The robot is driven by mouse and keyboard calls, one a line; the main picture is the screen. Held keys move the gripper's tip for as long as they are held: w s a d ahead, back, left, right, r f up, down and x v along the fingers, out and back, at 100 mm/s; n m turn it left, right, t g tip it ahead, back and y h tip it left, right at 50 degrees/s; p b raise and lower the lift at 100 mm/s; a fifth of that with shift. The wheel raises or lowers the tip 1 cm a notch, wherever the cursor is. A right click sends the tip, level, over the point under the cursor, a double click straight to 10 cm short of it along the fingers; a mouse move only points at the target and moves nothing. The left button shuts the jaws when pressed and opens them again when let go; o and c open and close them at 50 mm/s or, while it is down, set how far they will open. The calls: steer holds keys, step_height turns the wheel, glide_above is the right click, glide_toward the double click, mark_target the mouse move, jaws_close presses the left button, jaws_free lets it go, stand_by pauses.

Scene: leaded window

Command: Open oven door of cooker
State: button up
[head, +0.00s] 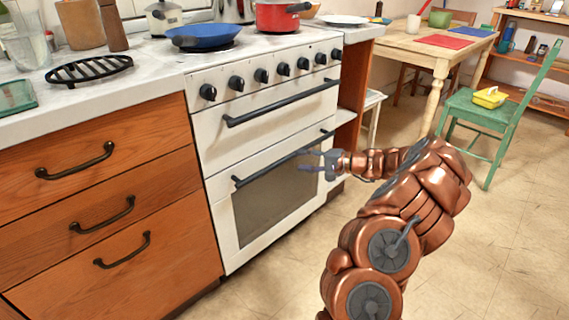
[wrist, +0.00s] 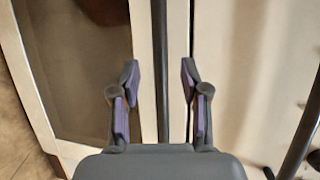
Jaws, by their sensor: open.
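The white cooker (head: 212,130) stands against the counter. Its lower oven door (head: 225,220) has a dark glass window and is shut. The black bar handle (head: 258,171) of that door runs along its top edge. My gripper (head: 308,161) is at the right part of this handle. In the wrist view, my gripper (wrist: 159,82) is open, with one finger on each side of the handle (wrist: 160,40). I see no finger touching the bar. The door's window (wrist: 85,60) shows on the left of that view.
An upper door with its own black handle (head: 280,104) sits above, below a row of black knobs (head: 261,75). A blue pan (head: 205,36) and a red pot (head: 278,16) stand on top. Wooden drawers (head: 110,170) are left. The floor (head: 270,265) before the cooker is clear.

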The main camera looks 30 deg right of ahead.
mark_target(289, 159)
steer(key=shift+b+x, duration=0.85)
steer(key=shift+x, duration=2.4)
jaws_close()
